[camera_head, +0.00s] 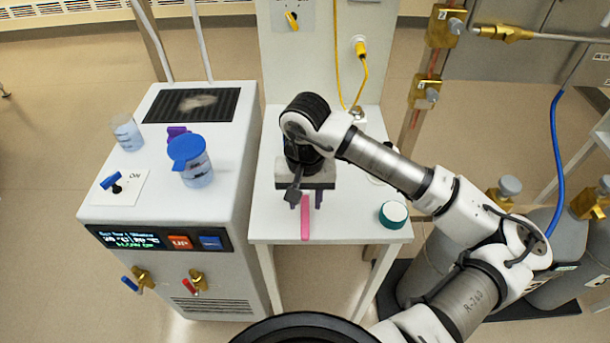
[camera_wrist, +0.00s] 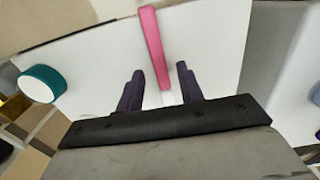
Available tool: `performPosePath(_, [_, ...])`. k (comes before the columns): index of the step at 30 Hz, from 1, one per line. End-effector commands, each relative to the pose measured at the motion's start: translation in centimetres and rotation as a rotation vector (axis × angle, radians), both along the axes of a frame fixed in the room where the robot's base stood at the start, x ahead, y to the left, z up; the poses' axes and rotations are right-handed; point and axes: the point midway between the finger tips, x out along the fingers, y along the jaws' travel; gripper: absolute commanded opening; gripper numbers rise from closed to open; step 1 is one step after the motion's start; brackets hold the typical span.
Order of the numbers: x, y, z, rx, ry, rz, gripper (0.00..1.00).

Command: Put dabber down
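The dabber, a slim pink stick (camera_head: 305,217), lies on the white table (camera_head: 267,228) near its front edge. In the wrist view the dabber (camera_wrist: 152,45) runs away from between my fingers, with a short white part at its near end. My gripper (camera_head: 306,205) is above the front of the table, pointing down at the dabber. In the wrist view my gripper (camera_wrist: 160,72) has its two dark fingers apart, with a gap on each side of the dabber. It is open and holds nothing.
A round teal-and-white container (camera_head: 393,214) stands right of the dabber; it also shows in the wrist view (camera_wrist: 40,85). Left is a white bath unit (camera_head: 140,205) with a blue-lidded beaker (camera_head: 190,160) on top. Gas cylinders (camera_head: 440,265) stand at right.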

Motion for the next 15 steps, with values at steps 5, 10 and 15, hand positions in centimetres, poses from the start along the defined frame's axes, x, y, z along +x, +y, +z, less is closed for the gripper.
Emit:
performPosePath(5, [0.1,0.0,3.7,-0.005,-0.005,0.0,0.37])
performPosePath(10, [0.2,0.0,7.2,-0.003,-0.003,0.001,0.37])
performPosePath(15, [0.2,0.0,9.4,-0.002,-0.001,0.0,0.37])
